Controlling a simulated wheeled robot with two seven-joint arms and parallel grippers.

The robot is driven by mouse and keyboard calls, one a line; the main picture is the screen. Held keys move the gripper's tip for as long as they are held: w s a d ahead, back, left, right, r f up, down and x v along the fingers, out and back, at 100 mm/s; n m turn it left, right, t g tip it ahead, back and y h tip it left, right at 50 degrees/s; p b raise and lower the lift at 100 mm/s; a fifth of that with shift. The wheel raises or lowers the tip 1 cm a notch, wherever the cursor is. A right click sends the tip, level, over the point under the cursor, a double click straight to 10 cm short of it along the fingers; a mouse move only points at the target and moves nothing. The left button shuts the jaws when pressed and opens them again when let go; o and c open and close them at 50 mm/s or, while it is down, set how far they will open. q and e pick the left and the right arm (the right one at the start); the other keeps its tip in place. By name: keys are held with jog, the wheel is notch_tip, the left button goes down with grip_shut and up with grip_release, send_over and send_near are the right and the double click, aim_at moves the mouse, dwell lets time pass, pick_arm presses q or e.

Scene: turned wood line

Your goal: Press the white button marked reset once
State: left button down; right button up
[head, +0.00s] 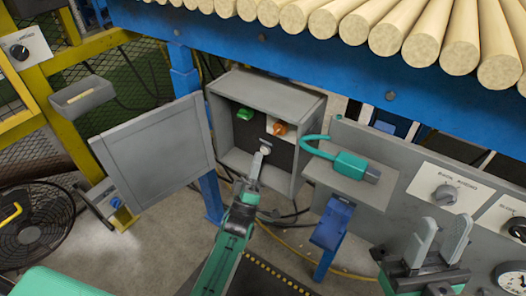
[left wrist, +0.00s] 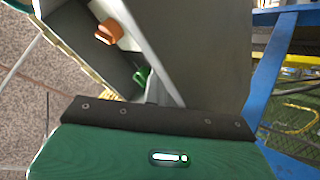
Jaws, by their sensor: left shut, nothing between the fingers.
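An open grey box (head: 312,108) hangs under the blue beam, its door (head: 155,150) swung out to the left. On its dark inner panel are a green switch (head: 245,114), an orange switch (head: 279,128) and a round white button (head: 265,150); I cannot read any marking. My left gripper (head: 257,166) is shut and empty, its tip at or just in front of the white button; I cannot tell whether they touch. The left wrist view shows the orange switch (left wrist: 106,33) and green switch (left wrist: 140,76), but not the button. My right gripper (head: 441,240) is open and empty at lower right.
A teal hooked device (head: 350,164) lies on a grey ledge right of the box. A grey panel with a knob (head: 445,194) continues right. Wooden rods (head: 400,25) lie above on the blue beam (head: 290,50). A fan (head: 35,225) stands at left.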

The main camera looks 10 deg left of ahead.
pick_arm(q)
jog(key=shift+w+d+r, duration=0.25)
jog(key=shift+w+d, duration=0.05)
jog(key=shift+w, duration=0.1)
dwell(1.4)
jog(key=shift+s+f, duration=0.1)
jog(key=shift+f, duration=0.05)
dwell(0.4)
jog(key=shift+s+a+f+p, duration=0.1)
jog(key=shift+s+f+p, duration=0.1)
jog(key=shift+s+p, duration=0.45)
jog(key=shift+s+a, duration=0.1)
jog(key=shift+s, duration=0.25)
jog(key=shift+s+a+p, duration=0.3)
jog(key=shift+s+a, duration=0.05)
jog(key=shift+s, duration=0.25)
jog(key=shift+s+a+p, duration=0.3)
jog(key=shift+s+a, duration=0.05)
jog(key=shift+s, duration=0.25)
jog(key=shift+s+f, duration=0.15)
